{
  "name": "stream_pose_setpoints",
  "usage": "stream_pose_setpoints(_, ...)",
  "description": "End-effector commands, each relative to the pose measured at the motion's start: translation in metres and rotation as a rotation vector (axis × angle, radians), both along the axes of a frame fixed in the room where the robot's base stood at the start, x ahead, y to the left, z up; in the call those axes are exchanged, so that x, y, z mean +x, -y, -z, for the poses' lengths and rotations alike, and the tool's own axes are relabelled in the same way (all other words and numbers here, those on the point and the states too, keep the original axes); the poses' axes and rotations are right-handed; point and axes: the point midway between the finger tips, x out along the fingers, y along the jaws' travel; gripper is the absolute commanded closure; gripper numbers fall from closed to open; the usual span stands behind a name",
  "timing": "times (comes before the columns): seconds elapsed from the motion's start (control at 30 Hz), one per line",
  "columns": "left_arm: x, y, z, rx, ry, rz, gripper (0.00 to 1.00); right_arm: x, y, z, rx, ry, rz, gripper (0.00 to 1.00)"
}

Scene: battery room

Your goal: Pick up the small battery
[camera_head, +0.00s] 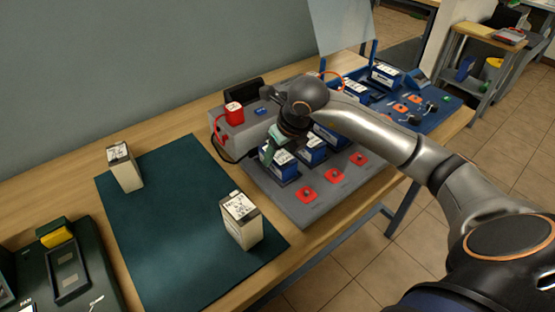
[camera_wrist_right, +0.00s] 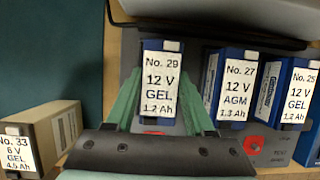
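A small blue battery with a white top label, No. 29, 12 V GEL 1.2 Ah (camera_wrist_right: 161,82), stands on the grey panel; its white-topped blue case also shows in the head view (camera_head: 285,168). My right gripper (camera_wrist_right: 162,75) reaches down over it, with one green finger along each side. In the head view the right gripper (camera_head: 277,145) is just above and partly behind this battery. The fingertips are very close to its sides; whether they press on it cannot be seen. My left gripper is not in view.
Batteries No. 27 (camera_wrist_right: 233,88) and No. 25 (camera_wrist_right: 290,90) stand close on the right. Cream batteries stand on the green mat (camera_head: 170,240), No. 33 (camera_head: 240,222) nearest. Red pads (camera_head: 306,194) line the panel's front. A charger (camera_head: 65,270) sits at the left.

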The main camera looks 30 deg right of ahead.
Motion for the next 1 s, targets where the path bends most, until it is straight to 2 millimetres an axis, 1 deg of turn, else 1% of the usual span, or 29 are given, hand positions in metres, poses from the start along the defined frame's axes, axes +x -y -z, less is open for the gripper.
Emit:
stream_pose_setpoints(0.03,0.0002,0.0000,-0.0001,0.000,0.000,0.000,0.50,0.0000,0.0004,-0.0002,-0.001,0.000,0.000,0.54)
stream_pose_setpoints(0.07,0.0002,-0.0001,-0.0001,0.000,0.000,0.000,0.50,0.0000,0.0004,-0.0002,-0.001,0.000,0.000,0.57)
stream_pose_setpoints(0.43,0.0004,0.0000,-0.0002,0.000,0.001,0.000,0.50,0.0001,0.0006,-0.0004,-0.001,0.000,0.002,0.99)
stream_pose_setpoints(1.0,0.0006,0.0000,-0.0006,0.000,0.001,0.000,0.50,0.0010,0.0008,-0.0024,-0.001,0.006,0.002,1.00)
